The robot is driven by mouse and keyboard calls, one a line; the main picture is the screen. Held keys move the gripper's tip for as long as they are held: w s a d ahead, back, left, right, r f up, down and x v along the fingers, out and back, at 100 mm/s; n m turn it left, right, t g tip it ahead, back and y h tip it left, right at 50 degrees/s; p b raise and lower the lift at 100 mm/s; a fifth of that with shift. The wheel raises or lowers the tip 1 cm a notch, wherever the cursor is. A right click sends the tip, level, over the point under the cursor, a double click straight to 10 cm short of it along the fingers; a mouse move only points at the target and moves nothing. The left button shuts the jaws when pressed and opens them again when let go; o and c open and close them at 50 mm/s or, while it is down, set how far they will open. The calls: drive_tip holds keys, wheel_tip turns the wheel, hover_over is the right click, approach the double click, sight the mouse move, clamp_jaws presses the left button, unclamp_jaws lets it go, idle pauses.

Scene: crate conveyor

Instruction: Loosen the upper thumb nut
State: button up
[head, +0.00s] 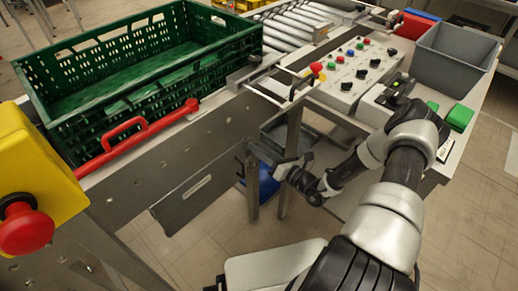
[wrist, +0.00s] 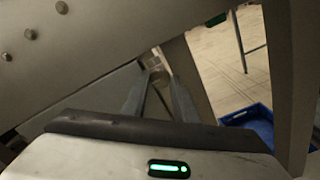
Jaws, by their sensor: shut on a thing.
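My gripper (head: 280,168) reaches under the conveyor, beside the leg at the right end of the hanging grey side panel. In the wrist view my gripper (wrist: 157,76) has its two long fingers converging on a small, pale metal piece, the upper thumb nut (wrist: 153,63), which is dim and mostly hidden between the fingertips. The fingers are shut on it. The nut's thread and how far it is turned cannot be made out. No lower thumb nut can be made out in either view.
A green crate (head: 88,113) stands on the conveyor (head: 215,128), behind a red handle bar (head: 135,135). A yellow emergency-stop box (head: 40,165) is at the left. A control panel (head: 340,88) and a grey bin (head: 452,70) are at the right. A blue bin (wrist: 250,122) sits below.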

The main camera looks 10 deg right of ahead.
idle(0.5)
drive_tip(key=o, duration=1.1)
drive_tip(key=shift+c, duration=0.2)
drive_tip(key=shift+s+d, duration=0.1)
drive_tip(key=p+v, duration=0.1)
drive_tip(key=v, duration=1.6)
drive_tip(key=shift+s+d, duration=0.1)
